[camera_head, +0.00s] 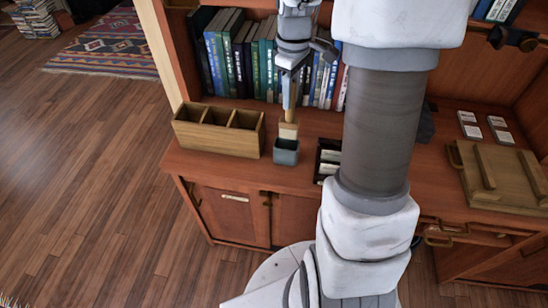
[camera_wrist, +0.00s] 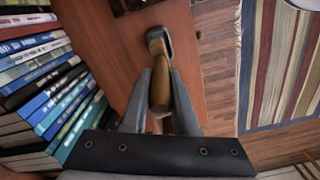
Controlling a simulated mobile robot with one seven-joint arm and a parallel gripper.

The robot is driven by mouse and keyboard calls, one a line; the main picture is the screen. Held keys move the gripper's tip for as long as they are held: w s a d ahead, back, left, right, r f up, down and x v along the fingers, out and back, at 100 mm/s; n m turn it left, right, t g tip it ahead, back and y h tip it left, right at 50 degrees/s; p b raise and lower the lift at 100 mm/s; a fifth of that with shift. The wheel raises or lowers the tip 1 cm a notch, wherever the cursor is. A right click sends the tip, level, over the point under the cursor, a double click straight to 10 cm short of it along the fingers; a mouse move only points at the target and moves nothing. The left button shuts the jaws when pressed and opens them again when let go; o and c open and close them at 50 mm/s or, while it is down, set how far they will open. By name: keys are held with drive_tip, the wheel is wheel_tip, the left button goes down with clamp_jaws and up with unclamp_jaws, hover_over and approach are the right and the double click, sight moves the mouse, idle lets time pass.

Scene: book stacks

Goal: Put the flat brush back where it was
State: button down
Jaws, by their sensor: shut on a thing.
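My gripper (camera_head: 290,88) is shut on the flat brush (camera_head: 289,129), which hangs upright with its broad pale end down. A small grey-blue cup (camera_head: 286,153) stands on the wooden desk top (camera_head: 225,172), directly below the brush. The brush's lower end is at the cup's mouth; I cannot tell whether it is just above the rim or slightly inside. In the wrist view the brush (camera_wrist: 160,88) lies between the two fingers (camera_wrist: 160,95), and its far end overlaps the dark cup (camera_wrist: 167,40).
A wooden box with three compartments (camera_head: 218,139) stands left of the cup. A dark holder with cards (camera_head: 327,160) stands to its right, partly behind my arm. A row of books (camera_head: 232,60) stands behind. A wooden tray (camera_head: 505,180) lies at the far right.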

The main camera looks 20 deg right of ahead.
sight(288, 120)
drive_tip(key=shift+a, duration=0.1)
wheel_tip(288, 120, down, 10)
drive_tip(key=shift+r+b, duration=0.1)
drive_tip(key=shift+b, duration=0.35)
drive_tip(key=shift+f, duration=0.2)
drive_tip(key=c, duration=0.7)
unclamp_jaws()
